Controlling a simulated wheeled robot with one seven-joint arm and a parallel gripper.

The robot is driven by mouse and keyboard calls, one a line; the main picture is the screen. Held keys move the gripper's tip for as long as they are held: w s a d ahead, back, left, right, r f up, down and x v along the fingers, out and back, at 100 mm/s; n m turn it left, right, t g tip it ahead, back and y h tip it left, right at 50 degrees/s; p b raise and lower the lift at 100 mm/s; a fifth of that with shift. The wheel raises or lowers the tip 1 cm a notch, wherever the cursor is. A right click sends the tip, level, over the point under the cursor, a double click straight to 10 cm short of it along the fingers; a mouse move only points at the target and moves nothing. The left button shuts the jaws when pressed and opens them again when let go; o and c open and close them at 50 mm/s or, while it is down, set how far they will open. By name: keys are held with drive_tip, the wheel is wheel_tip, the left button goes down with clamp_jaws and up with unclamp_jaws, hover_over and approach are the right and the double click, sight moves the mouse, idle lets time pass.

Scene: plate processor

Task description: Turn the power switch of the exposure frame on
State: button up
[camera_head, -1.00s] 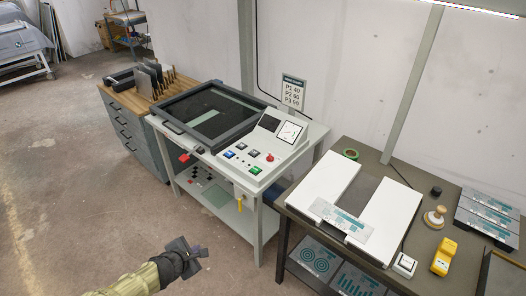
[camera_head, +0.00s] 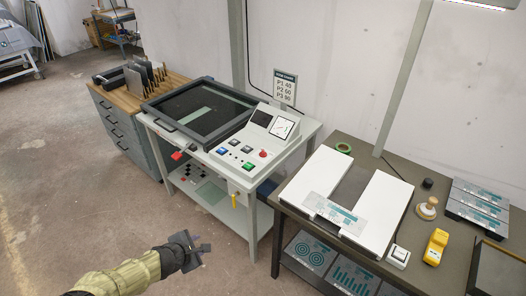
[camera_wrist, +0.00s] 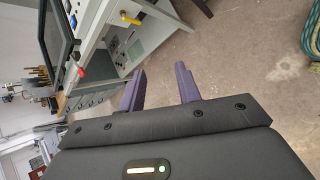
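The exposure frame (camera_head: 190,148) is a pale machine with a black-framed lid on top. Its control panel (camera_head: 262,142) carries blue, black and green buttons, a red knob (camera_head: 263,154), a gauge and a dark display. A red handle (camera_head: 177,155) sticks out at its front left, and a yellow part (camera_head: 234,200) hangs below the panel. I cannot tell which control is the power switch. My gripper (camera_head: 206,247) is in front of the machine, low and apart from it. In the wrist view its two purple fingers (camera_wrist: 160,84) are open and empty, with the machine beyond.
A wooden-topped drawer cabinet (camera_head: 124,137) with upright dark plates stands left of the machine. A dark table (camera_head: 364,162) at right holds white boards, a yellow device (camera_head: 435,247) and a stamp (camera_head: 427,208). The floor (camera_head: 80,190) before the machine is clear.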

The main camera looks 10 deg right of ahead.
drive_tip(key=s+d+r+m+g+y, duration=0.1)
drive_tip(key=d+r+m+g, duration=0.25)
drive_tip(key=d+m, duration=0.35)
drive_tip(key=s+d+r+m+g, duration=0.15)
drive_tip(key=d+r+m, duration=0.25)
drive_tip(key=d, duration=0.5)
drive_tip(key=s+d+r+m+y+b, duration=0.1)
drive_tip(key=s+d+r+m+y, duration=0.2)
drive_tip(key=s+d+r+m, duration=0.6)
wheel_tip(320, 180, up, 3)
drive_tip(key=shift+s+d+m, duration=0.15)
drive_tip(key=shift+d+m, duration=0.35)
drive_tip(key=shift+d, duration=0.75)
